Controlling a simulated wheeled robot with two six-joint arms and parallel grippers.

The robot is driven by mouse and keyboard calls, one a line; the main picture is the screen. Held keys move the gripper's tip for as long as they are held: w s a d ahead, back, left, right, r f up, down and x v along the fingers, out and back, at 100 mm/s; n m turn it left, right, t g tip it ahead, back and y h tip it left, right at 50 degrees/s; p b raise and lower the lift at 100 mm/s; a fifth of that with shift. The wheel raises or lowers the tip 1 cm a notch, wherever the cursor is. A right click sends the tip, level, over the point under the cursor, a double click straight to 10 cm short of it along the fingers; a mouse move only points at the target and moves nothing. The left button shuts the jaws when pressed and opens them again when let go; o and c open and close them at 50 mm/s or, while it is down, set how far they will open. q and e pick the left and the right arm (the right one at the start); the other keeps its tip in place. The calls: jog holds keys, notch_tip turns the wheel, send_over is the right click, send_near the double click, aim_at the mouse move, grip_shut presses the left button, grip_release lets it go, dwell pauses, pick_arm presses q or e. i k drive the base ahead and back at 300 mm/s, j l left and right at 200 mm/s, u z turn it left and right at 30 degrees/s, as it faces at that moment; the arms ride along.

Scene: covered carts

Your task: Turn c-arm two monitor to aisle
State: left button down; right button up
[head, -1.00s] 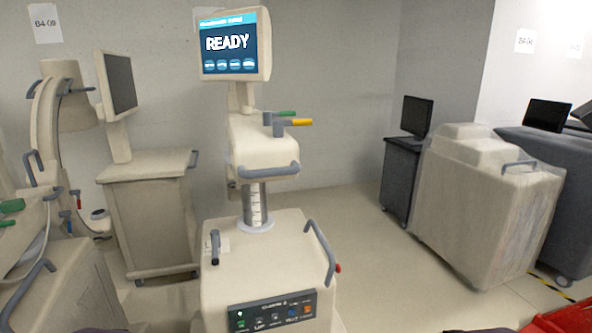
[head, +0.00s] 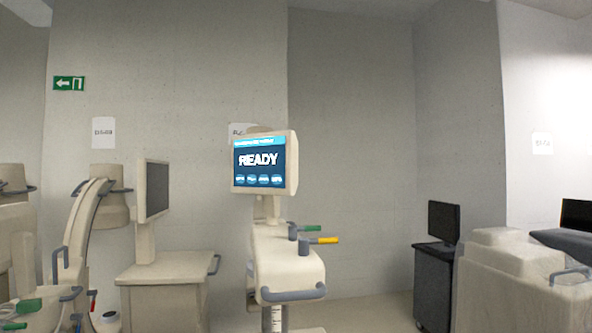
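A beige monitor (head: 264,163) with a blue screen reading READY stands on a short neck on top of a beige column unit (head: 284,262). Its screen faces toward me. The unit has a grey front handle (head: 293,293) and a green and a yellow lever on its right side. A second monitor (head: 153,190), dark and turned edge-on toward the right, stands on a beige cart (head: 165,285) to the left. I cannot tell from any label which one is c-arm two. Neither of my grippers is in view.
A beige C-arm (head: 88,225) stands at the left by the wall. At the right are a dark cart with a black monitor (head: 443,221) and a covered beige cart (head: 515,278). A green exit sign (head: 69,83) hangs on the left wall. Little floor shows.

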aim_at(265, 164)
jog(key=i+l, duration=0.3)
jog(key=l, duration=0.15)
jog(key=i+l, duration=0.65)
jog(key=l, duration=0.2)
